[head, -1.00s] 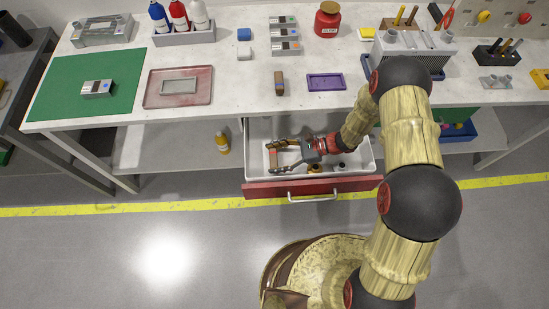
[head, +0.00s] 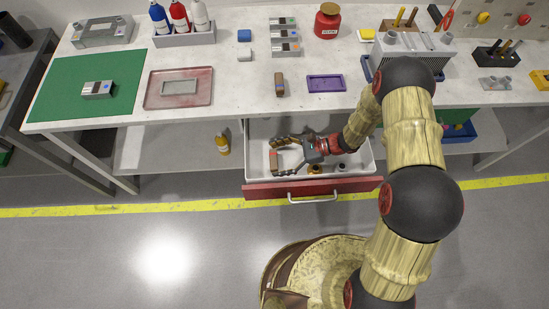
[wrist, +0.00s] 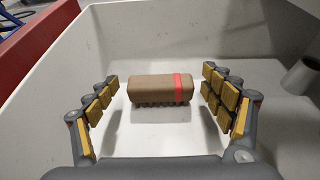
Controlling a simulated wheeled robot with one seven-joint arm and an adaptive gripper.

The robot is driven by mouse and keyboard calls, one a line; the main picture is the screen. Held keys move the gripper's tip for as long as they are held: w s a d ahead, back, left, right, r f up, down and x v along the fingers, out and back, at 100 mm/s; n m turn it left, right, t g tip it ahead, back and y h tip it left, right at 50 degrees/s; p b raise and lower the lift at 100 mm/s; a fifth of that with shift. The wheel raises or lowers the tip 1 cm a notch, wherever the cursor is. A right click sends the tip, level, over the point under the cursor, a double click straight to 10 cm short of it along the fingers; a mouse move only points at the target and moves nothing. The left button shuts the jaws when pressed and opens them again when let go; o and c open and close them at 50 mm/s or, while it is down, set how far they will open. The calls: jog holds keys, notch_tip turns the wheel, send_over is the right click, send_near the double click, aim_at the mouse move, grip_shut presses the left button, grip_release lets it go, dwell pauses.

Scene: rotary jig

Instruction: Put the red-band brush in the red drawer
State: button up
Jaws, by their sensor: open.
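The red-band brush (wrist: 152,89) is a brown block with a red band near its right end and dark bristles underneath. In the wrist view it sits bristles down inside the drawer, between my fingers, with a gap on each side. The red drawer (head: 262,190) is pulled out under the bench, with a red front and a pale interior. My gripper (wrist: 160,78) is open inside the drawer, around the brush but not visibly touching it. In the head view the brush (head: 273,161) shows small at the drawer's left side, near my fingertips.
Small grey cylindrical parts (head: 341,168) lie in the drawer's right part; one (wrist: 301,76) shows at the wrist view's right edge. A brown block (head: 279,84) and a purple tray (head: 326,83) lie on the bench above. An orange bottle (head: 222,144) stands on the shelf to the left.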

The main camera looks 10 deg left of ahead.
jog(key=p+v, duration=0.2)
jog(key=v, duration=0.9)
jog(key=shift+d, duration=0.15)
jog(key=s+d+r+n+h, duration=0.1)
jog(key=d+r+n+h, duration=0.15)
jog(key=r, duration=0.55)
jog(key=s+d+r+n+h, duration=0.1)
jog(key=s+r+n+h, duration=0.15)
jog(key=r, duration=0.55)
jog(key=d+r+n+h, duration=0.2)
jog(key=r+n, duration=0.2)
jog(key=r, duration=0.3)
jog(key=s+d+r+n+t+h, duration=0.3)
jog(key=s+d+r+t, duration=0.1)
jog(key=r, duration=0.4)
jog(key=s+d+r+n+t+h, duration=0.3)
jog(key=s+d+r, duration=0.3)
jog(key=s+r, duration=0.3)
jog(key=shift+d+t, duration=0.3)
jog(key=shift+t, duration=0.5)
jog(key=shift+s, duration=0.2)
